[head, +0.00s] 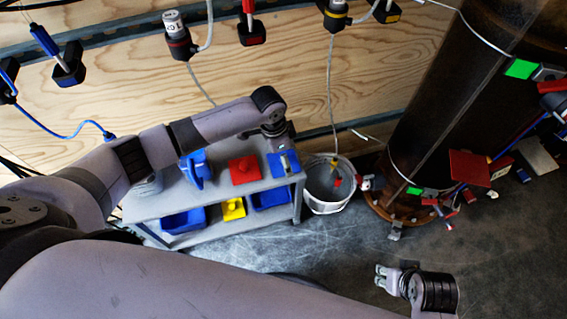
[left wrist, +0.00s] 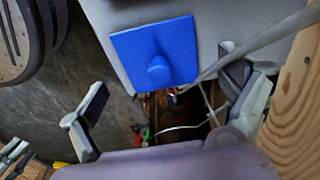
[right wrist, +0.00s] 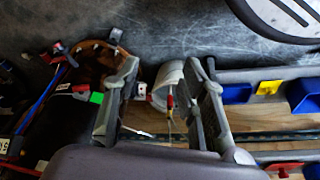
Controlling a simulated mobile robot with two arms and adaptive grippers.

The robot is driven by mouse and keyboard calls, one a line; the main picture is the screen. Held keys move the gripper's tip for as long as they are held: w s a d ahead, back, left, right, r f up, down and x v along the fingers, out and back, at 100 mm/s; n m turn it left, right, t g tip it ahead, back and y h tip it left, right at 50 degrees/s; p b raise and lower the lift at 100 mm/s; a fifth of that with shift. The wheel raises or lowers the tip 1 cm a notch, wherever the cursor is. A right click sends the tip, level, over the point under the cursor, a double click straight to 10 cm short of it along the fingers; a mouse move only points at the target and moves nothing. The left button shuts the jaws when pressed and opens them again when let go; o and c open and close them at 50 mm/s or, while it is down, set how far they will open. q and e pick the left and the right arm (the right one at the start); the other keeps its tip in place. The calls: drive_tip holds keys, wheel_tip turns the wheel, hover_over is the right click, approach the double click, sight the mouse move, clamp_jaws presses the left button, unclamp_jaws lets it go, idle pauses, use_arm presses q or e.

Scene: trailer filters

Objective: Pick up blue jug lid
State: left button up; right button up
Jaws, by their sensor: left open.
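The blue jug lid (head: 290,168) is a flat blue square with a round knob. It lies at the right end of the cart's top shelf and is partly covered by my left gripper (head: 281,148). In the left wrist view the lid (left wrist: 130,45) shows whole, with its knob just above the space between the fingers. My left gripper (left wrist: 165,85) is open and empty, its fingers wide apart on either side below the knob. I cannot tell the exact height above the lid. My right gripper (head: 380,276) is open and empty, away over the floor; it also shows in the right wrist view (right wrist: 163,65).
A white bucket (head: 328,205) stands right of the cart, with a hanging cable. Plywood wall behind.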

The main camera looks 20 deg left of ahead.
use_arm(q)
drive_tip(key=shift+d+f, duration=0.1)
drive_tip(key=shift+f, duration=0.9)
use_arm(e)
drive_tip(key=shift+v, duration=1.15)
drive_tip(key=shift+w, duration=0.15)
use_arm(q)
drive_tip(key=c, duration=1.1)
